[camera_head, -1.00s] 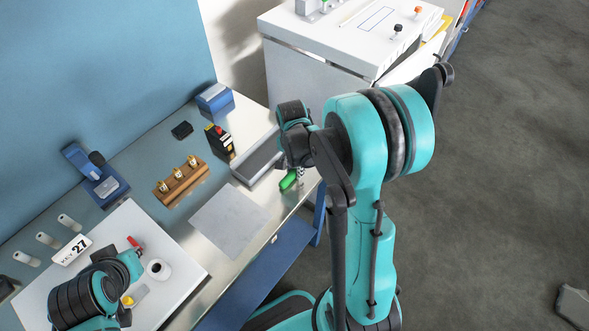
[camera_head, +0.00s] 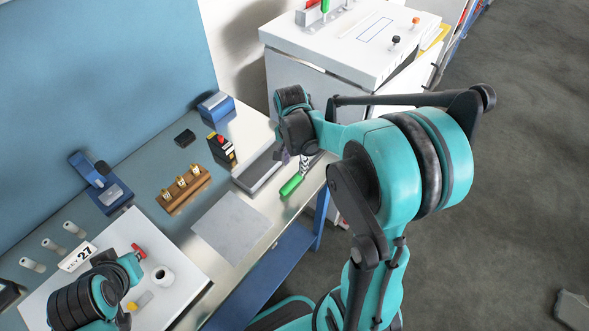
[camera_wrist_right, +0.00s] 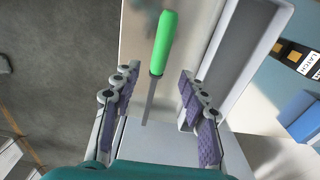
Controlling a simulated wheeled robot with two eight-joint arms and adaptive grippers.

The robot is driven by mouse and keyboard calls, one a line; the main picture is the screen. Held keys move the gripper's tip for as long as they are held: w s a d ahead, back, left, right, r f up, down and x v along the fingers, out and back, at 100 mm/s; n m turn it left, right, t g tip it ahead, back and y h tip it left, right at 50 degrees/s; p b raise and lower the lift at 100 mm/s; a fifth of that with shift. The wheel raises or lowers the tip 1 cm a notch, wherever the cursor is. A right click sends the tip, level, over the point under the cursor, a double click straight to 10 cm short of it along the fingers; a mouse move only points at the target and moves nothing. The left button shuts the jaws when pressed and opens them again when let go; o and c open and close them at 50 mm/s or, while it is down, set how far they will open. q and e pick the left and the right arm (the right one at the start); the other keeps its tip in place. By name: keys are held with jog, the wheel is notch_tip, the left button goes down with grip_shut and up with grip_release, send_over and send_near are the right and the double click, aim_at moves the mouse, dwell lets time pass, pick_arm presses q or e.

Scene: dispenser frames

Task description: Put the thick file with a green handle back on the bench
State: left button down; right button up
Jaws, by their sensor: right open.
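A file with a green handle (camera_head: 291,184) lies on the right end of the metal bench (camera_head: 158,154), beside a grey tray. Its dark shaft points toward my right gripper (camera_head: 304,160). In the right wrist view the green handle (camera_wrist_right: 164,42) is ahead, with the shaft running back between the spread fingers of my right gripper (camera_wrist_right: 155,92). The right gripper is open, and the fingers stand apart from the shaft on both sides. My left arm is at the lower left over a white board; its fingertips do not show clearly.
The grey tray (camera_head: 258,170) stands next to the file. A wooden block (camera_head: 184,188), a grey plate (camera_head: 231,226) and a blue box (camera_head: 216,107) are on the bench. A white cabinet (camera_head: 345,50) carries other upright handles, one green. Floor lies beyond the bench's right edge.

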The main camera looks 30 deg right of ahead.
jog(key=s+a+r+n+t, duration=0.7)
jog(key=s+a+r+n, duration=0.3)
jog(key=n, duration=0.3)
jog(key=shift+s+y+p, duration=0.3)
jog(key=shift+s, duration=0.1)
jog(key=shift+a+f, duration=0.1)
